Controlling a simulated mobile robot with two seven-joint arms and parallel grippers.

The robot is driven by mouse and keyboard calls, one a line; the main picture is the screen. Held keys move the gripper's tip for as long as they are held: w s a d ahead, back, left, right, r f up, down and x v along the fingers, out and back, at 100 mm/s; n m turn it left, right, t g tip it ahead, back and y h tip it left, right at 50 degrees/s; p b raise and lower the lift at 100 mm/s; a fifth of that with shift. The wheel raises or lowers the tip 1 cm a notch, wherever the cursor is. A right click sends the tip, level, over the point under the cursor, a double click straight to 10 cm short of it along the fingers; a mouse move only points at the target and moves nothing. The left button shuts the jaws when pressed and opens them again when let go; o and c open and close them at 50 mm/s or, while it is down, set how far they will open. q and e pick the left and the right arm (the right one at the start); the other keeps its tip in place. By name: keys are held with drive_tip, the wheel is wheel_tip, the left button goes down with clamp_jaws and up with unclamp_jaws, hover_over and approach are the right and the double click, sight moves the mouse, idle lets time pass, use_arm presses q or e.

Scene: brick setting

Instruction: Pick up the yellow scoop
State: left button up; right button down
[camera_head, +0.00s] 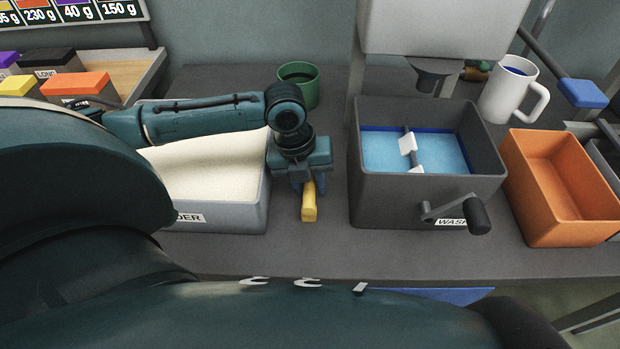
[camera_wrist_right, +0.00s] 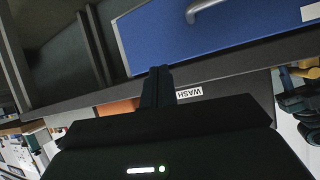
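The yellow scoop (camera_head: 309,203) lies on the dark worktop between the powder bin (camera_head: 222,218) and the wash bin (camera_head: 428,207), its handle toward me. My left gripper (camera_head: 303,184) points down over the scoop's far part. The gripper body hides that part and most of the fingers, so I cannot tell whether they are closed on it. In the right wrist view, yellow (camera_wrist_right: 303,70), probably the scoop, shows at the right edge beside my left gripper. My right gripper (camera_wrist_right: 158,72) shows with its fingers together and empty, in front of the worktop near the WASH label.
A green cup (camera_head: 299,76) stands behind my left gripper. An orange bin (camera_head: 566,225) and a white mug (camera_head: 503,98) are at the right. A crank handle (camera_head: 477,215) sticks out of the wash bin. A blue drawer (camera_wrist_right: 225,40) is below the worktop.

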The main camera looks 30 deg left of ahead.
use_arm(q)
clamp_jaws()
wheel_tip(320, 180, up, 10)
drive_tip(key=shift+r+p, duration=0.1)
drive_tip(key=shift+p, duration=0.4)
